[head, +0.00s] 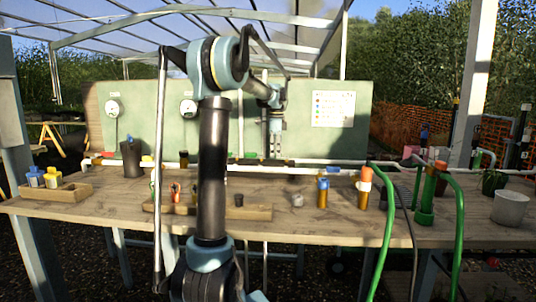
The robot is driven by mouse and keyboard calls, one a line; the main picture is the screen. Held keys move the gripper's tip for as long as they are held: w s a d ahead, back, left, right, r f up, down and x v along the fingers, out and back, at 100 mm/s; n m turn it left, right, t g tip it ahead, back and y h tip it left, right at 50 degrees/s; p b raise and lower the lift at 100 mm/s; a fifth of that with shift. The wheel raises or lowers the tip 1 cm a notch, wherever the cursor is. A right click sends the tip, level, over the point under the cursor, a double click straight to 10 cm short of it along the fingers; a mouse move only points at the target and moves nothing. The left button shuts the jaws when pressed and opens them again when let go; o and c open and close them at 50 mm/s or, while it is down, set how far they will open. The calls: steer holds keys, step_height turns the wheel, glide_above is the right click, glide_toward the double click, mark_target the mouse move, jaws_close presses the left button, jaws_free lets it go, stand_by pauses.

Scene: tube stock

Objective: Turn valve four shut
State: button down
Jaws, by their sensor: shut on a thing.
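A white pipe (330,168) runs along the back of the wooden bench with several small valve handles on it, among them a red one (108,155) at the left and a green one (250,155) near the middle. No valve numbers are readable, so I cannot tell which is valve four. My gripper (276,154) points down at the pipe in the middle of the back, in front of the green panel. It is shut on what appears to be a valve handle there, small and mostly hidden by the fingers.
My arm hides part of the bench. A wooden tray (262,212) is in front of the pipe. A dark jug (131,158) stands at the left.

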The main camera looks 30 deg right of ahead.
steer(key=shift+w, duration=0.1)
stand_by(0.3)
steer(key=c, duration=1.6)
jaws_free()
steer(key=shift+o, duration=0.2)
steer(key=shift+r, duration=0.1)
step_height(320, 180, up, 12)
